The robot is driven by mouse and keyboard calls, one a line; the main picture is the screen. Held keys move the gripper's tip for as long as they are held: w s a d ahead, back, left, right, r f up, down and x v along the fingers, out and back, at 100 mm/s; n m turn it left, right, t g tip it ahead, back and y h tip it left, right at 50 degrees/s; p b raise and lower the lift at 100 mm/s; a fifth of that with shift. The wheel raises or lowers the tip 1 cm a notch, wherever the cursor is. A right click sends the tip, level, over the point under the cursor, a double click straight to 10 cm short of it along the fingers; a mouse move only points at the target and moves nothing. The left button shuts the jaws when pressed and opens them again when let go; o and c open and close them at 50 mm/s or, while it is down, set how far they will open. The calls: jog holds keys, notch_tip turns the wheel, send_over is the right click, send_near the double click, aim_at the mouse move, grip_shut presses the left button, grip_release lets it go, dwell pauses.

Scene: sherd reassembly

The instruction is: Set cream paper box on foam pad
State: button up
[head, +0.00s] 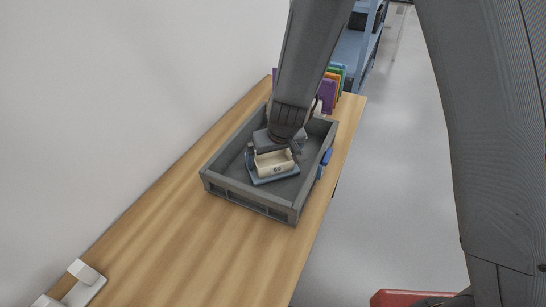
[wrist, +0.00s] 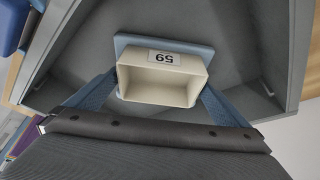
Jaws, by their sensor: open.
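The cream paper box (head: 275,162) sits on the blue foam pad (head: 271,179) inside a grey tray (head: 246,197). In the wrist view the cream box (wrist: 160,82) has an open top and a label reading 59, and the foam pad (wrist: 127,42) shows beyond and beside it. My gripper (head: 273,150) is over the tray, right at the box. In the wrist view the fingers of my gripper (wrist: 158,92) stand apart, one on each side of the box. Whether they touch its sides I cannot tell.
The tray stands on a wooden table (head: 180,226) along a white wall. Coloured upright items (head: 329,90) stand behind the tray. A blue clip-like part (head: 326,158) is on the tray's right side. White pieces (head: 84,282) lie at the near left. The near tabletop is mostly clear.

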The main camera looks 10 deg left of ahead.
jog(key=p+v, duration=0.9)
jog(key=v, duration=0.3)
jog(key=s+d+r+m, duration=0.1)
jog(key=s+d+r, duration=0.2)
jog(key=d, duration=0.5)
jog(key=s+d+r+m+g+h, duration=0.1)
jog(key=s+d+r, duration=0.3)
jog(key=d, duration=0.4)
jog(key=s+d+r+m+g+h, duration=0.1)
jog(key=s+d+r+m, duration=0.2)
jog(key=s+d, duration=0.2)
jog(key=d, duration=0.3)
jog(key=shift+s, duration=0.4)
jog(key=shift+r, duration=0.1)
notch_tip(320, 180, down, 3)
jog(key=b, duration=0.3)
jog(key=shift+g, duration=0.4)
